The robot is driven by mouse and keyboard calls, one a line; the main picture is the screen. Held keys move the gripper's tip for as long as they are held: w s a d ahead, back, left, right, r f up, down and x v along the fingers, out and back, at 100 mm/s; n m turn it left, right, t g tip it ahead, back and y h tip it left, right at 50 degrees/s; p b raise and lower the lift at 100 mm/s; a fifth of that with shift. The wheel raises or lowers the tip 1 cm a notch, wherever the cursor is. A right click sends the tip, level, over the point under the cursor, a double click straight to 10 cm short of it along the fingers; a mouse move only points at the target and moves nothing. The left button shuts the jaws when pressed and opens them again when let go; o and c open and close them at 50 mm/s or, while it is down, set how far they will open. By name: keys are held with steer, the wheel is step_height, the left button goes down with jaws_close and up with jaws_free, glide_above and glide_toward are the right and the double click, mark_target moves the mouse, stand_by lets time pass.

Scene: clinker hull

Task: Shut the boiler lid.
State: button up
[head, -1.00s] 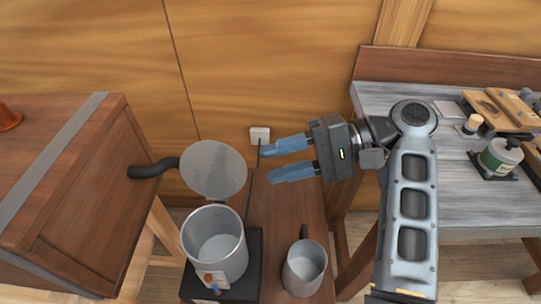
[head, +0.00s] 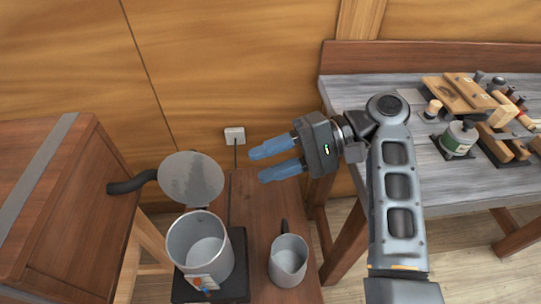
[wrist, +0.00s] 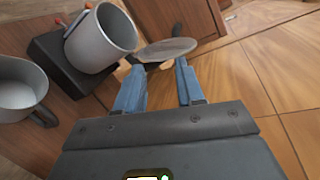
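The boiler (head: 200,246) is a grey metal pot on a dark base, with a small control panel on its front. Its round grey lid (head: 191,179) stands open, tilted up behind the pot at the hinge. In the wrist view the boiler (wrist: 100,38) is at upper left and the lid (wrist: 166,49) lies ahead, just beyond the fingertips. My gripper (head: 262,164) has blue fingers spread apart with nothing between them. It is to the right of the lid in the head view, apart from it. The fingers also show in the wrist view (wrist: 158,80).
A grey jug (head: 288,262) with a dark handle stands right of the boiler on the small wooden table (head: 245,205).

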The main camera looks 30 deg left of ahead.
steer(key=b+v, duration=0.1)
steer(key=v, duration=0.7)
stand_by(0.4)
steer(key=shift+s, duration=0.1)
